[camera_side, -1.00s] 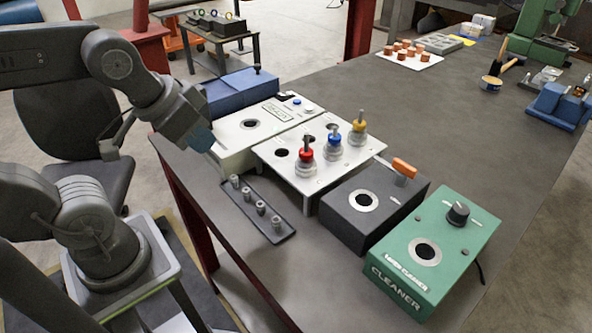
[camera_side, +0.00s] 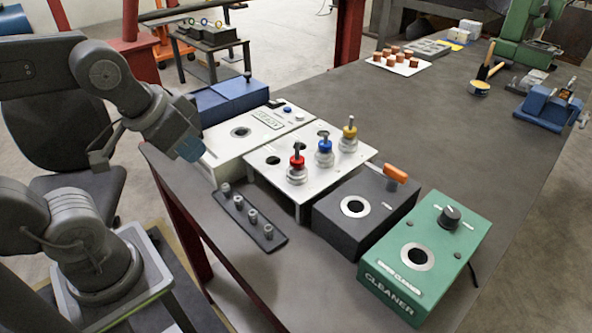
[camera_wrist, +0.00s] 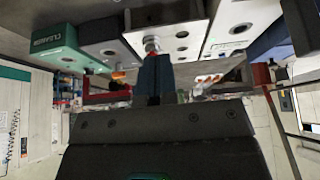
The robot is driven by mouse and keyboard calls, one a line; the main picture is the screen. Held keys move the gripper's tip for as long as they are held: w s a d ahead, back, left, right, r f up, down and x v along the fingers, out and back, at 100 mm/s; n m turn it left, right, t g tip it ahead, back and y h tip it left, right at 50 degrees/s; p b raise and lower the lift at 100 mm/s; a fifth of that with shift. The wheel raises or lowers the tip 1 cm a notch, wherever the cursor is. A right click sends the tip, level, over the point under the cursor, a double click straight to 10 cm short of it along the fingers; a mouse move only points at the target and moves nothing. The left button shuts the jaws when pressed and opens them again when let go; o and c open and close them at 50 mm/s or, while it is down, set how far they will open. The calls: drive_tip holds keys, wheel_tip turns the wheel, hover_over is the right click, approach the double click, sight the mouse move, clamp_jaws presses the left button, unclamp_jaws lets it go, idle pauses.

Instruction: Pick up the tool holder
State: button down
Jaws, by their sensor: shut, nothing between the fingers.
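Three tool holders stand upright in a white rack plate (camera_side: 262,178): one with a red ring (camera_side: 297,162), one with a blue ring (camera_side: 325,147) and one with a yellow ring (camera_side: 349,133). The plate has open holes at its left. My gripper (camera_side: 191,149) has blue fingers. It is shut and empty, above the bench's left edge, left of the rack and apart from the holders. In the wrist view the blue fingers (camera_wrist: 153,78) are together.
A white device (camera_side: 215,150) and a blue box (camera_side: 232,95) stand behind the rack. A dark tray (camera_side: 238,220) with several small fittings lies in front. A black box (camera_side: 330,222) with an orange lever and a green cleaner (camera_side: 440,235) stand to the right.

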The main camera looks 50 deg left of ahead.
drive_tip(key=c, duration=1.8)
unclamp_jaws()
drive_tip(key=o, duration=0.7)
wheel_tip(320, 180, up, 6)
drive_tip(key=n+g, duration=0.6)
drive_tip(key=n, duration=1.4)
hover_over(297, 141)
drive_tip(key=w, duration=0.1)
wheel_tip(297, 141, down, 8)
drive_tip(key=shift+d, duration=0.15)
drive_tip(key=f, duration=0.2)
drive_tip(key=s+f, duration=0.1)
drive_tip(key=f, duration=0.1)
drive_tip(key=shift+a, duration=0.2)
drive_tip(key=shift+f, duration=0.6)
